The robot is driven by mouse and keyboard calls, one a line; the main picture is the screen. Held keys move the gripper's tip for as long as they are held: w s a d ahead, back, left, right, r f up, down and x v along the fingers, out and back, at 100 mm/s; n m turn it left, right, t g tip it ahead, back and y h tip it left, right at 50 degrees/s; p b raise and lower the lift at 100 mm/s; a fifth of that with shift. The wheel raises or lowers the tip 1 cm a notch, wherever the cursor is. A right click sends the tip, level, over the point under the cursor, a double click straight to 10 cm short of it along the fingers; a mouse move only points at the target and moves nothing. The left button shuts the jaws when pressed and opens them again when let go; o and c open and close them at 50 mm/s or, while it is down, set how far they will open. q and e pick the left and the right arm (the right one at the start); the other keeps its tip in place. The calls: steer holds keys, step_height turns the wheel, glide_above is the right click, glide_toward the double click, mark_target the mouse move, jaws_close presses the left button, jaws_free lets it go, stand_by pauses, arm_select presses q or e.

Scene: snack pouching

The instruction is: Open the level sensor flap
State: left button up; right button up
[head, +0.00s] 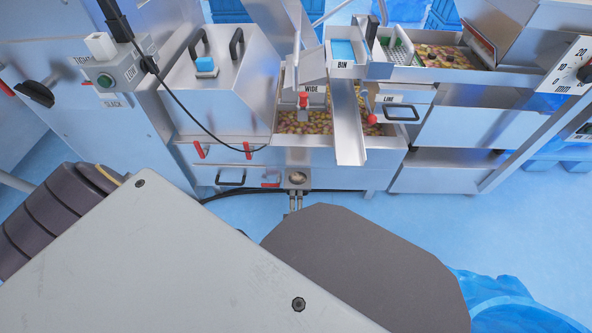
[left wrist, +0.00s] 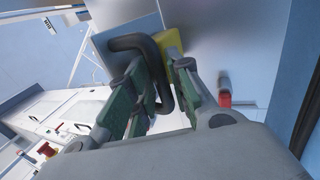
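In the left wrist view a black bent handle (left wrist: 130,42) stands out from a pale metal panel (left wrist: 205,32), with a yellow patch (left wrist: 171,42) behind it. My left gripper (left wrist: 162,68) has its two green-sided fingers on either side of the handle, with space between them; firm contact is not clear. I cannot tell whether this panel is the level sensor flap, and no label on it is readable. In the head view large links of my own arm cover the foreground, and neither gripper's fingers show.
A red-ended latch (left wrist: 224,98) sits right of my left gripper. In the head view the machine has a hopper of snacks (head: 300,127), a chute (head: 348,130), red knobs (head: 372,119) and a hanging black cable (head: 185,112).

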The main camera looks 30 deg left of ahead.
mark_target(296, 187)
arm_select(q)
steer(key=shift+r, duration=4.9)
steer(key=shift+s, duration=0.1)
